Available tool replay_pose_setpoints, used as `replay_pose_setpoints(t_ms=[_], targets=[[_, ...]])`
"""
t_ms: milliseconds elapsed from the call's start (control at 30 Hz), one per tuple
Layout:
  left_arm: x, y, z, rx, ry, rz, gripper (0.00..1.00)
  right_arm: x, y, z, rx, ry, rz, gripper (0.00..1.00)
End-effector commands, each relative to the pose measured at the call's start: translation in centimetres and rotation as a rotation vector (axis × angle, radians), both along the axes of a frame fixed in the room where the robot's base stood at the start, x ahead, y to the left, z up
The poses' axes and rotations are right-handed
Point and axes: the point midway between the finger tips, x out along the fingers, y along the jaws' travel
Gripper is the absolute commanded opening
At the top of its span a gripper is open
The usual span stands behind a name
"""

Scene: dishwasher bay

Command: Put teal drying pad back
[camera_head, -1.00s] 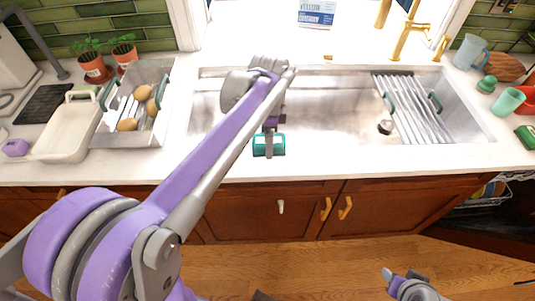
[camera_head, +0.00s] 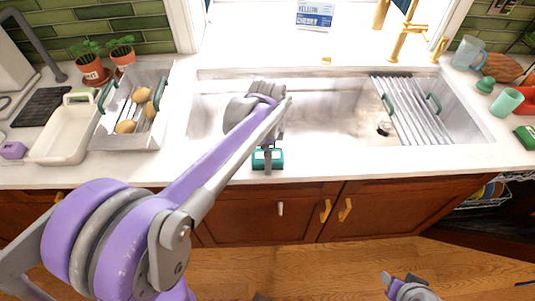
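A small teal piece, which I take to be the teal drying pad (camera_head: 259,160), is at my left gripper (camera_head: 267,165) over the front strip of the counter, in front of the sink. The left gripper points down and its grey fingers cross the middle of the teal piece, which moves with it. I cannot tell whether the pad touches the counter. My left arm hides part of the sink's left side. My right gripper (camera_head: 400,282) is low at the bottom right, in front of the cabinets and away from the counter. Its finger opening is unclear.
The sink (camera_head: 330,110) has a grey slatted rack (camera_head: 412,110) at right. Left of it stand a grey bin (camera_head: 115,142) with potatoes and a white tray (camera_head: 62,135). A teal cup (camera_head: 507,101) and a blue pitcher (camera_head: 467,53) stand at right. The front counter strip is mostly clear.

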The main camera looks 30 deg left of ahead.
Motion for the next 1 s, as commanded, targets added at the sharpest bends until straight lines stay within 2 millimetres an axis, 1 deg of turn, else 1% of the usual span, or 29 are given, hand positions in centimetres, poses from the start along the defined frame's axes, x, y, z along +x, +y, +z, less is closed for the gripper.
replay_pose_setpoints(t_ms=[233,367,467,700,800,900,1000], targets=[[0.0,0.0,0.1,0.0,0.0,0.0,1.0,0.0,0.0,0.1,0.0,-0.001,0.0,0.48],[0.0,0.0,1.1,0.0,0.0,0.0,1.0,0.1,0.0,0.4,0.0,-0.002,0.0,0.48],[0.0,0.0,2.8,0.0,0.0,0.0,1.0,0.2,0.0,0.6,0.0,-0.004,0.0,0.48],[0.1,0.0,8.1,0.001,-0.001,0.0,1.0,0.4,0.0,1.2,0.0,-0.007,0.0,0.48],[0.0,0.0,9.9,0.001,-0.001,0.0,1.0,0.4,0.0,1.3,0.0,-0.008,0.0,0.48],[0.1,0.0,11.3,0.0,0.0,0.0,1.0,0.5,0.0,1.4,0.0,-0.009,0.0,0.48],[0.0,0.0,12.0,0.001,-0.001,0.002,1.0,0.5,0.0,1.5,0.0,-0.009,0.0,0.48]])
